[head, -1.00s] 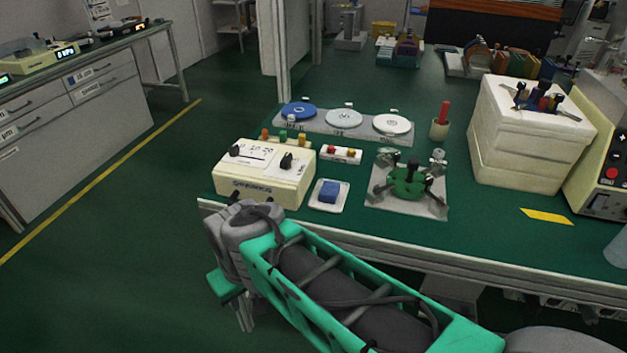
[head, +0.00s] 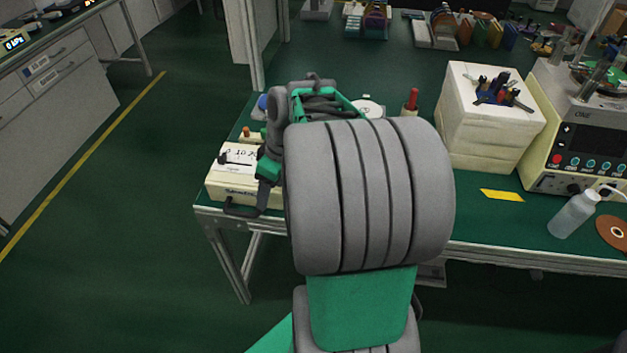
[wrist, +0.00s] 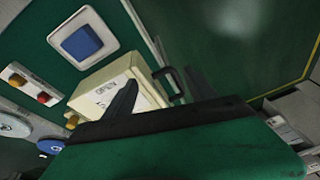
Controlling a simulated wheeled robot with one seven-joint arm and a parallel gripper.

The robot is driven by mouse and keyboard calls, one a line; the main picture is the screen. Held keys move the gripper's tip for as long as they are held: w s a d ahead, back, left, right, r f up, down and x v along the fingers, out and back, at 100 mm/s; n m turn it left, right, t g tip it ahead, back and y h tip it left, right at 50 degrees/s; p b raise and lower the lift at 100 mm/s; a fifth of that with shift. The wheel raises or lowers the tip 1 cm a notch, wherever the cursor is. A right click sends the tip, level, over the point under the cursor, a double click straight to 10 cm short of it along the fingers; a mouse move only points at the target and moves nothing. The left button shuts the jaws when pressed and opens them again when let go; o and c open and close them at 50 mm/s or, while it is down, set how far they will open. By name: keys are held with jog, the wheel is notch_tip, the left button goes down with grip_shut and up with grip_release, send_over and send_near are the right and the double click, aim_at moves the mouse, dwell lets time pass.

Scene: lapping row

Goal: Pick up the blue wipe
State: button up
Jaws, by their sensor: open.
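The blue wipe (wrist: 82,43) is a small blue block-like pad on a white square tray (wrist: 60,33), seen at the upper left of the wrist view. In the head view my own arm hides both. My gripper (wrist: 160,84) is open and empty, its dark fingers pointing over the cream control box beside the tray. In the head view my gripper (head: 264,192) is at the right part of that box, partly hidden by my arm. It is apart from the wipe.
The cream box (head: 225,187) with a black front handle stands at the table's left front corner. Red and yellow buttons (wrist: 30,85) and round discs (wrist: 12,124) lie near the tray.

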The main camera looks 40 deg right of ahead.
jog(key=d+n, duration=0.1)
jog(key=d, duration=0.3)
jog(key=s+d+f+n+t, duration=0.1)
jog(key=d, duration=0.4)
jog(key=s+d+n+y+p, duration=0.1)
jog(key=d, duration=0.4)
jog(key=shift+s+d+f, duration=0.15)
jog(key=shift+d+f, duration=0.05)
jog(key=shift+f, duration=0.2)
jog(key=x, duration=0.7)
jog(key=shift+d, duration=0.25)
jog(key=c, duration=1.1)
jog(key=shift+r, duration=0.45)
jog(key=s+a+r, duration=0.1)
jog(key=s+r, duration=0.3)
jog(key=s+a+r, duration=0.2)
jog(key=s+r, duration=0.2)
jog(key=s+a+r, duration=0.2)
jog(key=s+r, duration=0.2)
jog(key=shift+s+a, duration=0.2)
jog(key=shift+s, duration=0.2)
